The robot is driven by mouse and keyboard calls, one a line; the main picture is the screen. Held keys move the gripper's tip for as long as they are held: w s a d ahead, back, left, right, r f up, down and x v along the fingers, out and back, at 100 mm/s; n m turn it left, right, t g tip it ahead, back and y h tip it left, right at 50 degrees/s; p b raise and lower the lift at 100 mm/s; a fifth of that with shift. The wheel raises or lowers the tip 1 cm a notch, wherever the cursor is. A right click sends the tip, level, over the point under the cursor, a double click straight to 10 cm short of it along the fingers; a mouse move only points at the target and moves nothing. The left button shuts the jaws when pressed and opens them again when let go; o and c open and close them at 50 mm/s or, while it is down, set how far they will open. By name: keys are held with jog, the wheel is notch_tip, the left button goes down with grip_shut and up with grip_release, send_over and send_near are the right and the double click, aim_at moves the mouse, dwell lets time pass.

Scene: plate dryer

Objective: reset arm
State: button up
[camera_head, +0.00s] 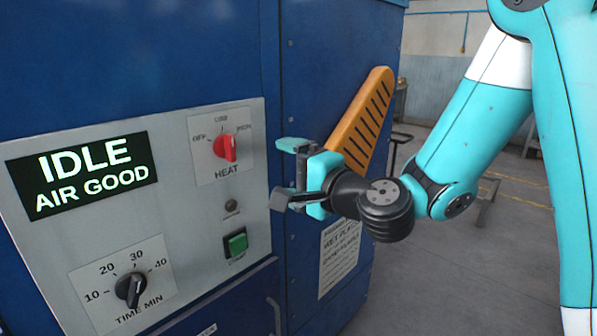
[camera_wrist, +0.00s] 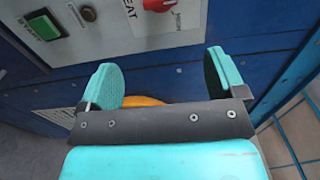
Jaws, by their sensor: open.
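My gripper (camera_head: 283,172) is open and empty in the head view, just right of the grey control panel (camera_head: 190,125) of the blue plate dryer (camera_head: 200,50). In the wrist view the two teal fingers of my gripper (camera_wrist: 160,85) stand wide apart with nothing between them. The panel's display (camera_head: 90,175) reads "IDLE AIR GOOD". The red heat knob (camera_head: 226,147) is left of the gripper and apart from it; it also shows in the wrist view (camera_wrist: 158,5). The green button (camera_head: 235,243) is below. The black time knob (camera_head: 130,290) is at lower left.
An orange slotted guard or handle (camera_head: 365,125) sticks out from the dryer's side behind my gripper. A white notice (camera_head: 340,255) is on the side below. A handle (camera_head: 275,315) shows at the bottom. Open grey floor (camera_head: 510,200) lies to the right.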

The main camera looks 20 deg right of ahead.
jog(key=shift+s, duration=0.3)
jog(key=s+a+f+n+g+y, duration=0.3)
jog(key=s+a+n+g, duration=0.5)
jog(key=s+n+g, duration=0.5)
jog(key=s+d+f+n+g+h, duration=0.2)
jog(key=s+d+n+h, duration=0.4)
jog(key=s, duration=0.5)
jog(key=shift+d+f+n+g+h, duration=0.15)
jog(key=shift+d+n+g+h, duration=0.2)
jog(key=shift+d+g, duration=0.25)
jog(key=shift+c, duration=0.2)
